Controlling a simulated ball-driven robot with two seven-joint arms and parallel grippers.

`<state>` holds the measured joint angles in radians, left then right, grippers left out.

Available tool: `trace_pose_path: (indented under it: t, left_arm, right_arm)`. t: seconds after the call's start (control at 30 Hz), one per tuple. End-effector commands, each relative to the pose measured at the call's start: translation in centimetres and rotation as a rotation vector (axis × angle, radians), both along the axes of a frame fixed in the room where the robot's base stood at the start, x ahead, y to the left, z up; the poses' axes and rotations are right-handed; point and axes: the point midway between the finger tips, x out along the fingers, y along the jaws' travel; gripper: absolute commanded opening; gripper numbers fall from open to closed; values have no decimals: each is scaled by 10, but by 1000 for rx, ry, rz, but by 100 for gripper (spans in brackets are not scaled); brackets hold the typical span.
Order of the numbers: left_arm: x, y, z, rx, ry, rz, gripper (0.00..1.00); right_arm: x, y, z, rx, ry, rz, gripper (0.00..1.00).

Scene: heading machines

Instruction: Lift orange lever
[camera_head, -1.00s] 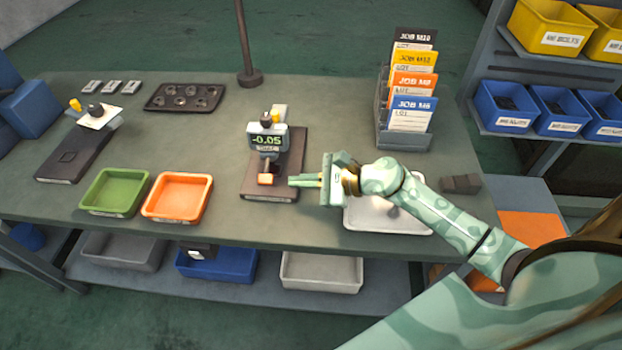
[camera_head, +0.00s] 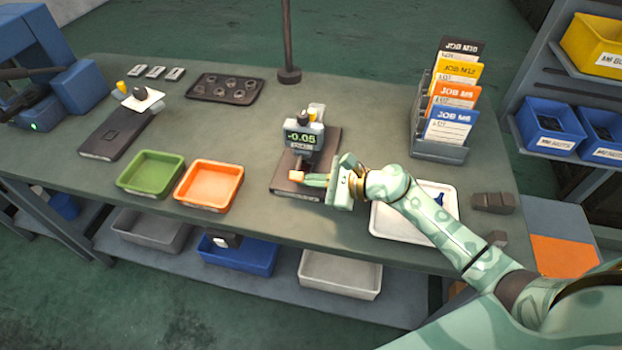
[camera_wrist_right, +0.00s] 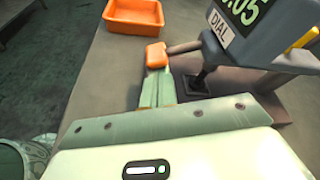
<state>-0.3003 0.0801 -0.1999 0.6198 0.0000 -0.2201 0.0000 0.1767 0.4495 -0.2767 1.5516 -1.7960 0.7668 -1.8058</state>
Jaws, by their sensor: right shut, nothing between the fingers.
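The orange lever tip (camera_head: 296,176) sticks out at the front of the dial gauge (camera_head: 303,138), which reads -0.05 and stands on a dark base plate (camera_head: 285,186). My right gripper (camera_head: 306,180) is shut and empty, with its fingertips right at the lever tip. In the right wrist view the lever's orange end (camera_wrist_right: 157,55) lies just beyond the shut fingertips (camera_wrist_right: 158,76), its grey arm running right to the gauge. I cannot tell whether the fingertips touch it. My left gripper is not in view.
A green tray (camera_head: 125,189) and an orange tray (camera_head: 181,204) sit left of the gauge. A white tray (camera_head: 380,228) lies under my right forearm. A rack of job cards (camera_head: 440,150) stands behind it. A thin post (camera_head: 288,76) rises behind the gauge.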

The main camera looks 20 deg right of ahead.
Motion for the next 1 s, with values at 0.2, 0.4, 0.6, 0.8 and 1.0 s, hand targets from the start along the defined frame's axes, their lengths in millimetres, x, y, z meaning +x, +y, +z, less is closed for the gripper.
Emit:
trace_pose_path:
  t: [0.2,0.4,0.6,0.8,1.0]
  left_arm:
    - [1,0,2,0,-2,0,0]
    - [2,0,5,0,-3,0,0]
    - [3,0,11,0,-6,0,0]
    - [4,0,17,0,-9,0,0]
    - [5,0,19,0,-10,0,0]
  right_arm:
    - [0,0,2,17,25,-1,0]
    - [-1,1,4,38,57,0,0]
    - [-3,2,10,90,134,0,0]
    - [-6,3,18,184,274,-1,0]
    - [-8,5,26,287,427,-1,0]
